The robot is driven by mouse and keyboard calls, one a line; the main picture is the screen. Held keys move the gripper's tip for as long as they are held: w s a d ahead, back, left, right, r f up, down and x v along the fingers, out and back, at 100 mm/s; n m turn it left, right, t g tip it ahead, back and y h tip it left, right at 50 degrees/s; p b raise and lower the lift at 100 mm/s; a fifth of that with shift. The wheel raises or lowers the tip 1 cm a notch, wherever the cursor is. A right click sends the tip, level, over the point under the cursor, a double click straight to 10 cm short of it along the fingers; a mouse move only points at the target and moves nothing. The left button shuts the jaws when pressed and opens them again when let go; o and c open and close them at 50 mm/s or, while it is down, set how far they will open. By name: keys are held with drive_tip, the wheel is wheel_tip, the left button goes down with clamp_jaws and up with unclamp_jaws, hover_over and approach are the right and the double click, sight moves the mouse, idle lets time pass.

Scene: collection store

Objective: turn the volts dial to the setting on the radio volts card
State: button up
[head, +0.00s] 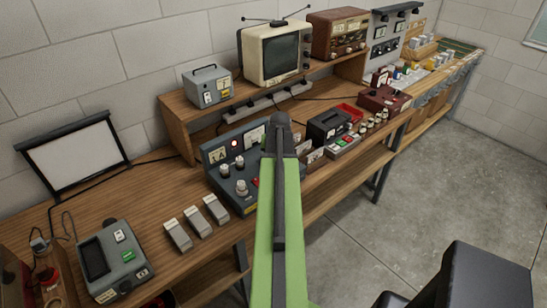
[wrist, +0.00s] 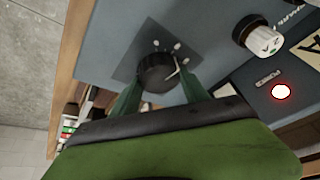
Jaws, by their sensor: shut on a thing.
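A black round dial (wrist: 155,70) with a pale pointer line sits on the blue-grey panel in the wrist view. Several pale marks are spaced around it. The pointer lies towards the upper right, near one of the marks. My gripper (wrist: 163,80) has its two green fingers on either side of this dial, shut on it. No readable volts label shows beside it. In the head view my green arm reaches over the blue-grey power unit (head: 249,201) and hides the dial and fingertips. The radio (head: 338,34) stands on the shelf with small pale cards, too small to read.
A white-and-black knob (wrist: 262,36) and a lit red lamp (wrist: 281,91) marked POWER are near the dial. A television (head: 273,54) stands on the shelf behind. A black case (head: 328,126) is right of my arm. Bare bench (head: 160,200) lies left of the unit.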

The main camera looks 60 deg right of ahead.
drive_tip(key=m, duration=0.2)
drive_tip(key=m+g, duration=0.1)
drive_tip(key=m, duration=0.1)
drive_tip(key=m+g+h, duration=0.1)
drive_tip(key=m, duration=0.1)
drive_tip(key=shift+w+a, duration=0.15)
drive_tip(key=shift+w, duration=0.25)
drive_tip(key=m+g, duration=0.2)
drive_tip(key=m, duration=0.3)
drive_tip(key=shift+w, duration=0.1)
drive_tip(key=shift+m, duration=0.4)
drive_tip(key=o, duration=1.3)
drive_tip(key=shift+o, duration=0.3)
